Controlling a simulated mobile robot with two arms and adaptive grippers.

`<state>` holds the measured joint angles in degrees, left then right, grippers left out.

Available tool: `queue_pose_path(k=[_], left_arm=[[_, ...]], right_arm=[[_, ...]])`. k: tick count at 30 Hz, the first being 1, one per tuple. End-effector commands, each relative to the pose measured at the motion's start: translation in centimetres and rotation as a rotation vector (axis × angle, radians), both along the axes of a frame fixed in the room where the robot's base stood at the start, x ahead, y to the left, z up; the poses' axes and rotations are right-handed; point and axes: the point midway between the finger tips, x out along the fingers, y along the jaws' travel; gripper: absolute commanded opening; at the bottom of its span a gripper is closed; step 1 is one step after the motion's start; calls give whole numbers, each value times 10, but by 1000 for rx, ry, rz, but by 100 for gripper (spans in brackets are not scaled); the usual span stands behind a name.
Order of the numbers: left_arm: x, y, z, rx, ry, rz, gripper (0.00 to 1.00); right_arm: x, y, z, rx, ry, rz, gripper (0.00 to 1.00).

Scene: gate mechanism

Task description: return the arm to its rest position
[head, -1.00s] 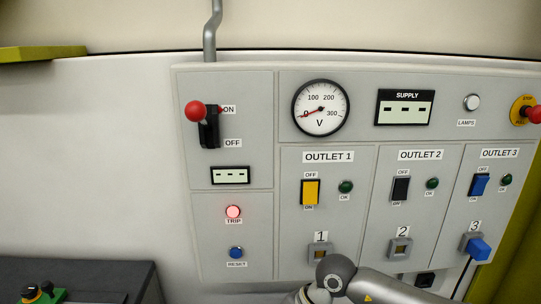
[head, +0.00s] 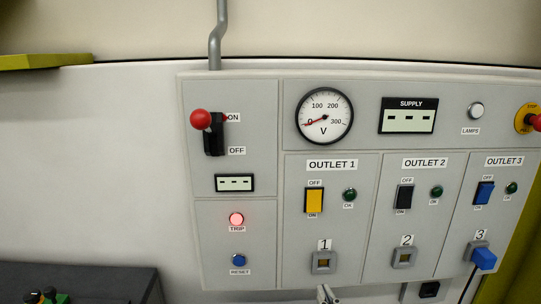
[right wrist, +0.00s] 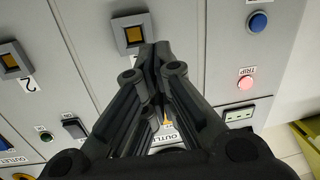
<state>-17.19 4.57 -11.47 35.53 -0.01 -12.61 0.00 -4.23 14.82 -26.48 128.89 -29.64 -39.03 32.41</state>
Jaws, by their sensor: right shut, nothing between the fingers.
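My right gripper (head: 327,294) barely shows at the bottom edge of the head view, below the outlet 1 socket (head: 323,262). In the right wrist view its dark fingers (right wrist: 160,62) are together with nothing between them. There the panel lies beyond the fingers, with a socket (right wrist: 132,34) just past the tips; I see no clear contact. Most of my right arm is out of the head view. My left gripper is not in view.
The grey panel (head: 230,270) holds a red-knobbed lever (head: 200,119) up at ON, a lit red TRIP lamp (head: 236,219) and a blue RESET button (head: 238,260). A blue plug (head: 483,259) sits at socket 3. A dark surface (head: 110,280) is at lower left.

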Motion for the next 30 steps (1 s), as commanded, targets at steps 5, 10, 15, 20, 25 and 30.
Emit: queue_pose_path(k=[5,10,15,20,25,30], left_arm=[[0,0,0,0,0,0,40],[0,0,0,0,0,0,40],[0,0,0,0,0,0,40],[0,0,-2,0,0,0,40],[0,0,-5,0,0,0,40],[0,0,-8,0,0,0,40]], right_arm=[[-60,-57,-103,-48,443,-145,0],[-134,-82,-166,-101,785,-155,0],[-204,-91,-199,-137,1044,-110,0],[-251,-94,-224,-162,1216,-54,0],[-239,-92,-273,-165,1229,-55,0],[-235,-91,-332,-169,1251,-51,0]])
